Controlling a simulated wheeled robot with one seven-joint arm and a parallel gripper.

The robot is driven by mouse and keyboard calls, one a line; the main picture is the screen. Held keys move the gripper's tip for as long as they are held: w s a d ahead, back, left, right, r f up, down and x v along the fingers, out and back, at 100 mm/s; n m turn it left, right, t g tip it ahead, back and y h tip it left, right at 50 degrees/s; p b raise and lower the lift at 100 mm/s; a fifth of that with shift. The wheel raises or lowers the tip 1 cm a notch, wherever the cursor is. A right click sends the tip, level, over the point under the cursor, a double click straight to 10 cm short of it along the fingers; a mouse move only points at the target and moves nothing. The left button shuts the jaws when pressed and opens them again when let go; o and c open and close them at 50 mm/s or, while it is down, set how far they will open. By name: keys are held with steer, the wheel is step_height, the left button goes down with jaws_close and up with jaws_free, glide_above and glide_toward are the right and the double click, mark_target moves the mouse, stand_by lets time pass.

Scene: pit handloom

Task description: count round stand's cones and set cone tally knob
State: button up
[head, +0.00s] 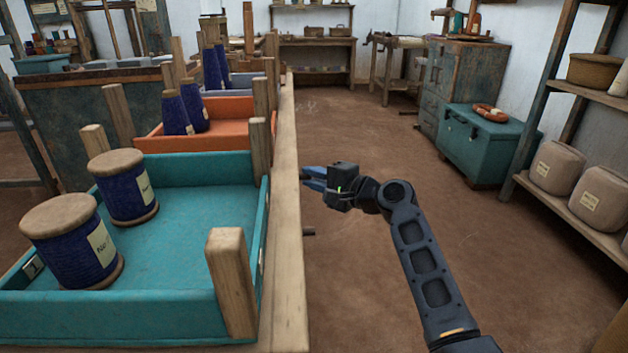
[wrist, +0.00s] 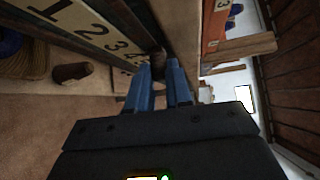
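My gripper (head: 313,178) is at the right side of the long wooden bench edge in the head view. In the wrist view its two blue fingers (wrist: 158,85) stand apart. A dark knob-like piece (wrist: 157,58) shows at or just beyond the fingertips; I cannot tell whether they touch it. It is by the end of a pale strip with painted numbers (wrist: 85,22). Blue cones (head: 185,108) stand in an orange tray (head: 232,118), with more dark blue cones (head: 213,68) behind. I cannot make out a round stand.
A teal tray (head: 185,255) with two blue spools (head: 125,190) fills the near left. A short dark peg (head: 308,231) juts from the bench side. A teal chest (head: 485,145) and shelves with wrapped bundles (head: 557,167) stand right. The brown floor between is clear.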

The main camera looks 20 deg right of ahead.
steer(key=o, duration=0.4)
steer(key=shift+o, duration=0.2)
steer(key=p+v, duration=0.1)
steer(key=v, duration=0.6)
steer(key=shift+s+d+p, duration=0.25)
steer(key=shift+s+p, duration=0.1)
